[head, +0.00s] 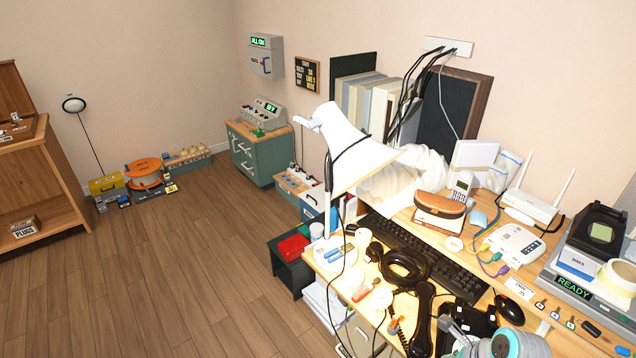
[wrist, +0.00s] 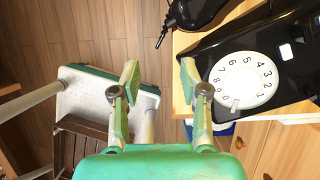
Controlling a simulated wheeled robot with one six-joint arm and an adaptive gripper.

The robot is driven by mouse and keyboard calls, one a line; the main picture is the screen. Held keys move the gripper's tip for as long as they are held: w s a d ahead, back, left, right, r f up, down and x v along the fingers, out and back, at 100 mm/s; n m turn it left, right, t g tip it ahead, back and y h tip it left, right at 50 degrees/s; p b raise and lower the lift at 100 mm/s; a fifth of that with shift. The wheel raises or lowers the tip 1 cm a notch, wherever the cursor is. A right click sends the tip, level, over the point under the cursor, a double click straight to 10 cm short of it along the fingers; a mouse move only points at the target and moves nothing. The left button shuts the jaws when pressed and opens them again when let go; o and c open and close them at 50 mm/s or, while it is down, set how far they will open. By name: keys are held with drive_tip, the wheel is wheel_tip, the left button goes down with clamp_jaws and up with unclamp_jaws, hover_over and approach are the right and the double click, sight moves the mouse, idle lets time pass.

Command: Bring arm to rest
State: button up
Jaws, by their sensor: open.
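In the wrist view my gripper (wrist: 159,82) has its two green fingers spread apart with nothing between them. A black dial phone (wrist: 290,62) with a white rotary dial (wrist: 244,80) lies to the right of the fingers, on the wooden desk. A black handset (wrist: 196,12) lies at the top of that view, apart from the fingers. In the head view a black handset (head: 422,318) lies at the desk's front edge. The black phone body (head: 478,317) beside it is partly hidden by grey and teal parts at the bottom edge.
The crowded desk also holds a black keyboard (head: 425,255), a white lamp (head: 345,150), a coiled black cable (head: 403,267), a cordless phone (head: 461,187) and a white router (head: 530,205). The wooden floor (head: 170,270) left of the desk is clear.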

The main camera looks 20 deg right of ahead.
drive_tip(key=s+a+f+n+t+h, duration=0.2)
drive_tip(key=s+a+f+n, duration=0.15)
drive_tip(key=a+n, duration=0.35)
drive_tip(key=s+a+f+n+t+h, duration=0.1)
drive_tip(key=s+a+f+n+t, duration=0.1)
drive_tip(key=s+a+n, duration=0.35)
drive_tip(key=s+a+r+n+t, duration=0.3)
drive_tip(key=s+r+n, duration=0.3)
drive_tip(key=n, duration=0.3)
drive_tip(key=s+a+r+n+t+y, duration=0.1)
drive_tip(key=s+a+r+n+t, duration=0.2)
drive_tip(key=s+r+n, duration=0.3)
wheel_tip(320, 180, up, 3)
drive_tip(key=a+n, duration=0.1)
drive_tip(key=n, duration=0.3)
drive_tip(key=shift+s+a, duration=0.4)
drive_tip(key=shift+r, duration=0.1)
